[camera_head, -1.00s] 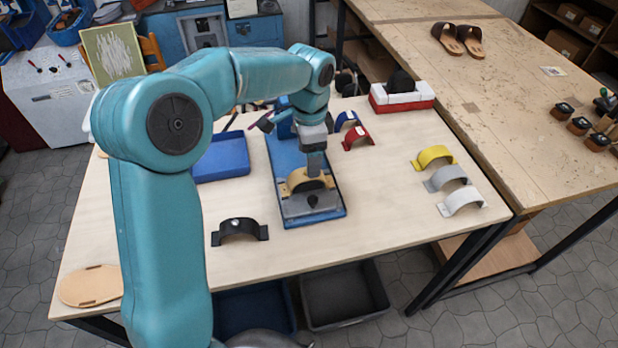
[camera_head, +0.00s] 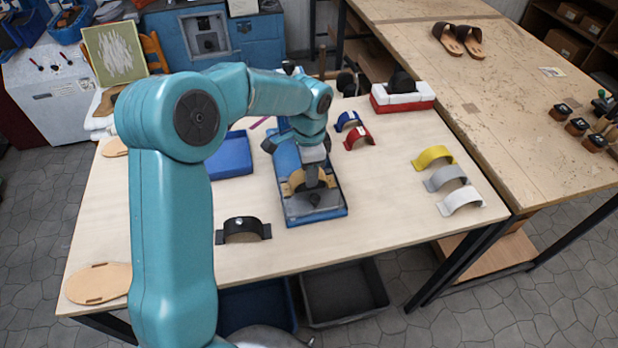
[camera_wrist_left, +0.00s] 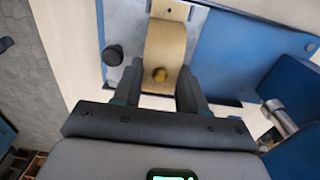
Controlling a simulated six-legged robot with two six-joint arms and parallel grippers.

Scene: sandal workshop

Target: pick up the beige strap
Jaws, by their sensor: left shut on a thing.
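The beige strap (camera_head: 297,181) is an arched band on the grey plate of the blue fixture (camera_head: 286,156) in the middle of the table. In the left wrist view the strap (camera_wrist_left: 165,48) runs up from between the fingers, with a round brass-coloured spot near its lower end. My left gripper (camera_head: 312,184) is down at the strap and shut on it, with one finger on each side in the wrist view (camera_wrist_left: 160,88). The gripper hides part of the strap in the head view. I cannot tell any gap between strap and plate. My right gripper is not in view.
A black strap (camera_head: 243,230) lies left of the fixture and a blue tray (camera_head: 231,155) behind it. Blue (camera_head: 348,121) and red (camera_head: 359,138) straps stand right of the fixture. Yellow (camera_head: 433,156), grey (camera_head: 446,177) and white (camera_head: 460,200) straps line the right edge. The table's front right is clear.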

